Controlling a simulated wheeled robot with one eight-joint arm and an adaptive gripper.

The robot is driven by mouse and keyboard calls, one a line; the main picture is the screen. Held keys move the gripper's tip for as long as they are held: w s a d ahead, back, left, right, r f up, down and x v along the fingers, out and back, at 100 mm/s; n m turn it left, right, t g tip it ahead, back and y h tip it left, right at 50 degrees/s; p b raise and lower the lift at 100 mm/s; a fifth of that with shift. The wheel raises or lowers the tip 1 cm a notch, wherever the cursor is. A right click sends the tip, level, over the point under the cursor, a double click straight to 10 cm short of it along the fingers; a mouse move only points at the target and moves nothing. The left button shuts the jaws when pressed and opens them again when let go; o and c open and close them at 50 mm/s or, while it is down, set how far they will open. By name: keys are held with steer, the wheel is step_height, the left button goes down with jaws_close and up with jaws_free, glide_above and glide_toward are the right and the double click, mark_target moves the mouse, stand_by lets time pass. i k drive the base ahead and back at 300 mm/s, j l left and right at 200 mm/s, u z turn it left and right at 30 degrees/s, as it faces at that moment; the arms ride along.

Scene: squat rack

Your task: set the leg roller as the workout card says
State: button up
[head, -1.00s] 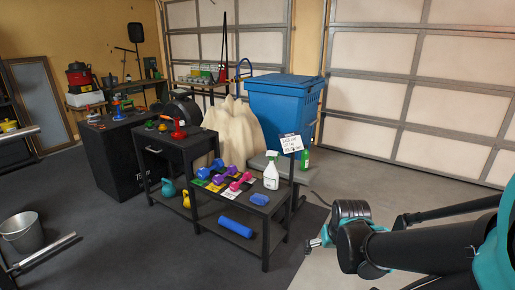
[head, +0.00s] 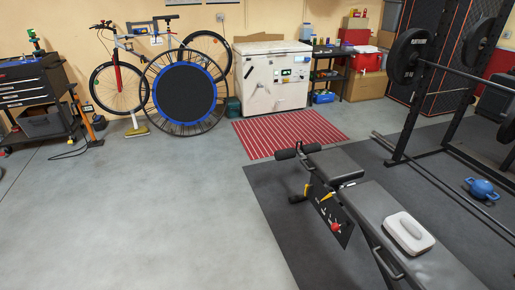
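A black padded bench (head: 375,205) stands on the dark mat at the lower right. The leg roller (head: 286,154), with black cylindrical pads, is at the bench's far left end. Below the seat is a dark panel (head: 331,214) with pale marks, too small to read. A red knob (head: 336,227) sits low on the panel and a yellow handle (head: 327,196) near its top. Another yellow part (head: 306,189) is on the post under the roller. No workout card can be made out. My gripper is not in view.
A pale grey padded object (head: 408,232) lies on the bench. A red striped rug (head: 290,133) lies behind. The concrete floor at left is clear.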

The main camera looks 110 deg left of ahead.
mark_target(285, 153)
steer(key=u, duration=3.45)
steer(key=i+j+u, duration=0.1)
steer(key=i, duration=0.55)
steer(key=i+j+u, duration=0.15)
steer(key=i, duration=0.5)
steer(key=i+u, duration=0.1)
steer(key=i, duration=0.55)
steer(key=i+u, duration=0.15)
steer(key=i, duration=0.5)
steer(key=i+l+u, duration=0.1)
steer(key=i, duration=0.55)
steer(key=i+l+u, duration=0.15)
steer(key=i, duration=0.5)
steer(key=l, duration=0.1)
